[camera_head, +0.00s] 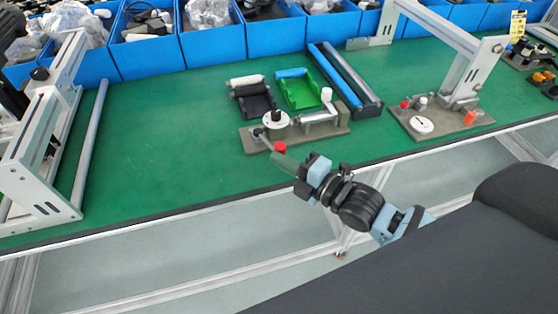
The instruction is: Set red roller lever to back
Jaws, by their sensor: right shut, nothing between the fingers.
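The red roller (280,147) is the tip of a short lever on a grey fixture plate (250,139) near the table's front edge. The lever points toward the front right from beside a white round dial (275,119) with a black knob. My right gripper (278,157) comes from the lower right. Its fingers are shut and empty, just in front of and below the red roller. I cannot tell whether they touch it. My left gripper is not in view.
A second fixture with a white frame (460,45) is to the right. The green table (160,140) is clear to the left.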

